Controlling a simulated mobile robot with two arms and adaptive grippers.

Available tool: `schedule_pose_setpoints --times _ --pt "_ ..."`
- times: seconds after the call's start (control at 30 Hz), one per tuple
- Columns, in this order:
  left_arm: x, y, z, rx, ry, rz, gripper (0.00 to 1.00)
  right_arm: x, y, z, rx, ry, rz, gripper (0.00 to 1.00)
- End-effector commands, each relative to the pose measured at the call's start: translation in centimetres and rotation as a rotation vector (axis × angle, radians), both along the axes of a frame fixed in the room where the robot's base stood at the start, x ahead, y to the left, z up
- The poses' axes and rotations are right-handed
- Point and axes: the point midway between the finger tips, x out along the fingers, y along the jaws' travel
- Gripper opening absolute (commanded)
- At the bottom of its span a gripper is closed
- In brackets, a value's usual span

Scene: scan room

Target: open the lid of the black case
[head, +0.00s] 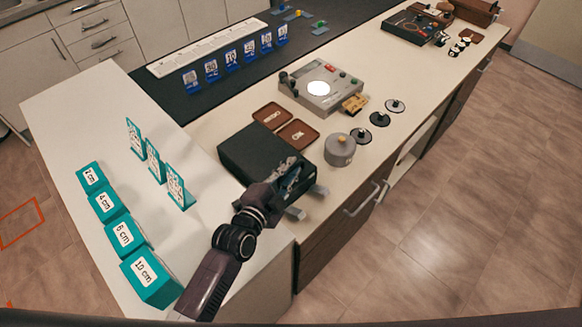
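The black case (250,150) sits on the pale counter near the middle of the head view. Its top looks flat and closed. My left arm comes in from the bottom, and my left gripper (308,201) is at the near right side of the case. Its two grey fingertips are spread apart with nothing visible between them. The gripper hides the case's near right corner and part of its front, so I cannot tell whether it touches the case. My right gripper is not in view.
A grey round pot (340,151) stands right of the case. Two brown trays (272,116) lie behind it, with a grey device (322,92) beyond. Teal labelled blocks (150,277) and teal stands (178,188) are on the left. The counter's front edge is close to the gripper.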

Motion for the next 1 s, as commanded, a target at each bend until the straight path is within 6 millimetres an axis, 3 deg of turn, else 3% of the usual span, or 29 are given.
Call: schedule_pose_setpoints --times 0.27,0.43,1.0 --pt "0.13 -0.11 -0.07 -0.001 0.001 0.0 0.16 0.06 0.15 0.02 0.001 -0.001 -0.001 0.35" --pt "0.12 -0.09 -0.08 -0.001 0.001 0.0 0.0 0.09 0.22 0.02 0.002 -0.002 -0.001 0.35" --pt "0.96 -0.06 0.47 -0.014 0.013 0.0 0.0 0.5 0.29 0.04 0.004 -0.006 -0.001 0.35"
